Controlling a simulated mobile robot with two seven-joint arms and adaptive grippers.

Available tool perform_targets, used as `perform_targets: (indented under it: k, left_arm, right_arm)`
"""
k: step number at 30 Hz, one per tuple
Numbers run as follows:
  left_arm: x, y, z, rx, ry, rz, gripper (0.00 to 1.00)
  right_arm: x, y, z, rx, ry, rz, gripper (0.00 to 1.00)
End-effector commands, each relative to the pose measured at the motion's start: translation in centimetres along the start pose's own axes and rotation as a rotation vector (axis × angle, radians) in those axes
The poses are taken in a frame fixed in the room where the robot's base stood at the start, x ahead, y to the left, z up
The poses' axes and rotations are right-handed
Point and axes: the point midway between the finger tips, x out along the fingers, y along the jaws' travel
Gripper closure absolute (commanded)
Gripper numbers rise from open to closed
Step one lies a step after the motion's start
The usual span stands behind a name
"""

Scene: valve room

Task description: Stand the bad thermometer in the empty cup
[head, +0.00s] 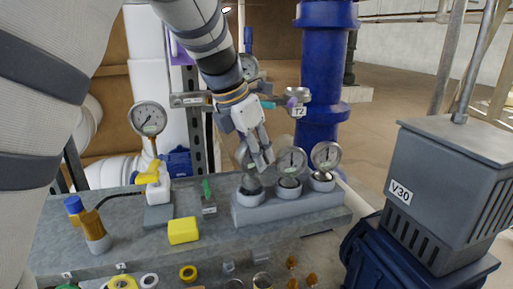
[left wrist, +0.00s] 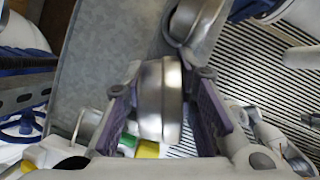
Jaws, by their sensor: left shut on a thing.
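My left gripper (head: 260,155) is shut on a round-dial thermometer (head: 243,158), partly hidden behind the fingers. In the left wrist view, the metal case (left wrist: 159,98) lies between the purple pads of the left gripper (left wrist: 165,115). The held thermometer is upright, directly over the left cup (head: 250,187) of a grey block; I cannot tell how deep its stem sits. The middle cup (head: 288,188) and right cup (head: 321,181) each hold a thermometer, with dials (head: 291,160) and (head: 326,155) facing me. My right gripper is not in view.
A T2 tag (head: 299,112) hangs on the pipework behind. The grey V30 box (head: 445,185) stands at the right.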

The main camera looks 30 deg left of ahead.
Motion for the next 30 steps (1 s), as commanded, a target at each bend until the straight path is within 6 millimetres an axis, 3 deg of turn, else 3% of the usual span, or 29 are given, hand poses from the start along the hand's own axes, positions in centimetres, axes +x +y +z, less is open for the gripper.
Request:
perform_targets:
  k: [30]
  left_arm:
    - [1.3,0.0,-0.6,0.001,0.000,0.000,0.94]
  right_arm:
    - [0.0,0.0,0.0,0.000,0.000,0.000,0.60]
